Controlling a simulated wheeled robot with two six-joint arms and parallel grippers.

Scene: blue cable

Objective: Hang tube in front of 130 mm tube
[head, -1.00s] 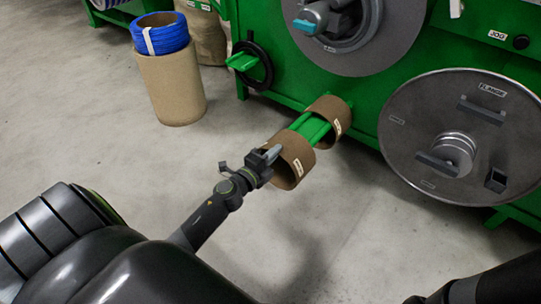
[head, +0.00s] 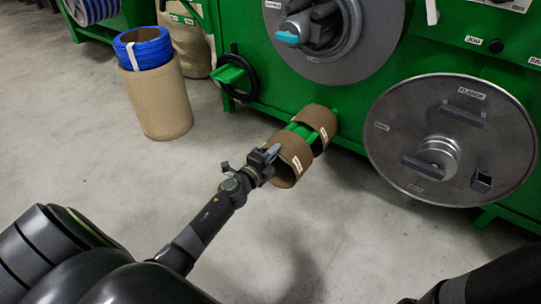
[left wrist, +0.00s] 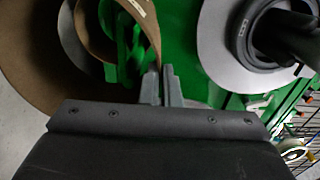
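A short brown cardboard tube (head: 289,158) with a white label hangs around the near end of a green bar (head: 299,129) on the machine. A second brown tube (head: 321,119) with a label sits behind it, closer to the machine. My left gripper (head: 270,155) is at the near left rim of the front tube. In the left wrist view its two fingers (left wrist: 160,84) are close together on the edge of a brown tube wall (left wrist: 150,30). Only my right arm shows at the lower right; its gripper is out of view.
A green machine carries a large grey disc (head: 383,148) at right and a reel disc (head: 287,55) above the tubes. A brown drum (head: 159,100) with a blue coil (head: 143,48) stands on the floor. Grey floor before the machine is free.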

